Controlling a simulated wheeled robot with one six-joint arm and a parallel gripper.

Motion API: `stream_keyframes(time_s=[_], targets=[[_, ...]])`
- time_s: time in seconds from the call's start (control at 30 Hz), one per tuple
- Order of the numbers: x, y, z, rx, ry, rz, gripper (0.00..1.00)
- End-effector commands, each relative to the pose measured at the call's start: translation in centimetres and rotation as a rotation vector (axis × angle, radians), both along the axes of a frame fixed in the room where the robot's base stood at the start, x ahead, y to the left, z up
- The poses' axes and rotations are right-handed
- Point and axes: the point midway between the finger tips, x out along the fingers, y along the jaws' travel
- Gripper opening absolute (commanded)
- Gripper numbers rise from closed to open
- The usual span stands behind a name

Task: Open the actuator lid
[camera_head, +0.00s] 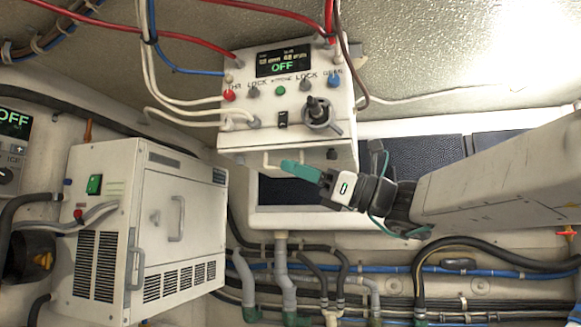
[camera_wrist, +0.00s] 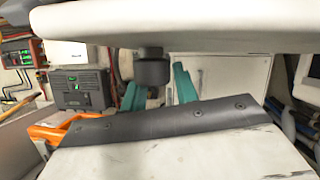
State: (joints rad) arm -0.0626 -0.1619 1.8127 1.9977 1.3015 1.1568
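A white control box (camera_head: 240,135) with an OFF display, buttons and a black lever hangs at top centre in the head view. My gripper (camera_head: 290,165), with teal fingers, is just below the box, close to the handle; contact is unclear.
A white vented cabinet (camera_head: 105,220) with a handled door stands at left. Hoses and pipes (camera_head: 340,265) run along the wall below. Red, white and blue cables meet the control box. A dark panel (camera_head: 415,165) lies behind my gripper.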

Motion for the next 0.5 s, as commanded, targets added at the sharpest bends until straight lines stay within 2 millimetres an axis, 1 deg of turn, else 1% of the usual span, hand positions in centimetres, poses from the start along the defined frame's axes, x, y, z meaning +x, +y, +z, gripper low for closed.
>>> stream_keyframes(time_s=[0.03,0.17,0.43,0.47,0.5], targets=[[0.13,0.61,0.19,-0.001,0.000,0.003,0.30],[0.34,1.40,0.55,0.000,0.000,0.001,0.30],[0.40,1.58,0.62,-0.001,-0.001,-0.001,0.30],[0.40,1.58,0.62,-0.001,-0.001,-0.001,0.27],[0.40,1.57,0.62,-0.001,-0.001,-0.001,0.16]])
